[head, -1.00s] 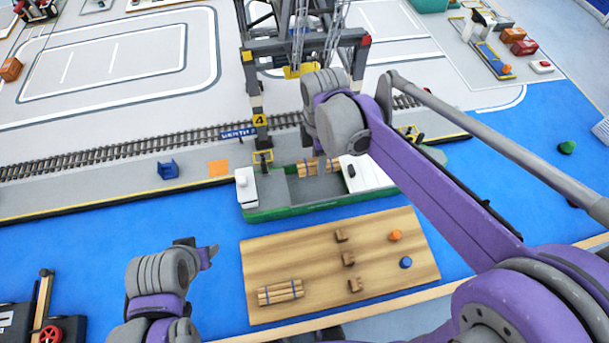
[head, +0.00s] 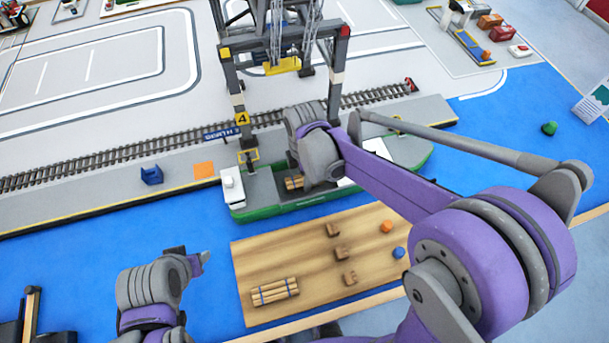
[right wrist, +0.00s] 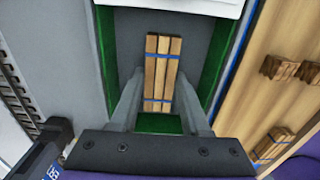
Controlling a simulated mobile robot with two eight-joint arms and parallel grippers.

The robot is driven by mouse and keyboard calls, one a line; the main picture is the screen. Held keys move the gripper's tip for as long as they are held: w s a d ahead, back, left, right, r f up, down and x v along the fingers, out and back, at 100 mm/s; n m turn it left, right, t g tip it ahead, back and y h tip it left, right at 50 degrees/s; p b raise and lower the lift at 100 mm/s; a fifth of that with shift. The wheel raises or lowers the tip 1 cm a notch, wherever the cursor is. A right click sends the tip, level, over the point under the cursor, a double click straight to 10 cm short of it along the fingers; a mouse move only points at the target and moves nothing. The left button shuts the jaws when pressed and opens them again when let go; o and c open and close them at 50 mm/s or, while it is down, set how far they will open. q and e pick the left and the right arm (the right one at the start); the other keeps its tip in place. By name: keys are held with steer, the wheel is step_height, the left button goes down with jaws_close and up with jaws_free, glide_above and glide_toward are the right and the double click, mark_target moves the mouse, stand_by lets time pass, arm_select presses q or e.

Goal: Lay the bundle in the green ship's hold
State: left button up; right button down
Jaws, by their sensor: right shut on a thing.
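The green ship (head: 290,208) lies at the quay with its grey hold (head: 262,188) open on top. A bundle of wooden planks with blue bands (head: 294,183) shows at the hold, partly hidden by my right wrist. In the right wrist view, my right gripper (right wrist: 160,88) is shut on this bundle (right wrist: 162,65), over the grey hold floor between green walls. How far it is above the floor cannot be told. My left gripper (head: 201,260) is over the blue water at the lower left, away from the ship; its jaws are unclear.
A wooden board (head: 300,240) in front of the ship carries a second bundle (head: 275,291), several brown blocks, an orange piece (head: 386,226) and a blue piece (head: 398,253). A gantry crane (head: 335,85) stands over the quay behind the ship, its yellow spreader (head: 282,66) hanging.

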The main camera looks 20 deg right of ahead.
arm_select(q)
steer(key=shift+f, duration=0.15)
arm_select(e)
steer(key=shift+f, duration=0.15)
steer(key=shift+c, duration=1.9)
jaws_free()
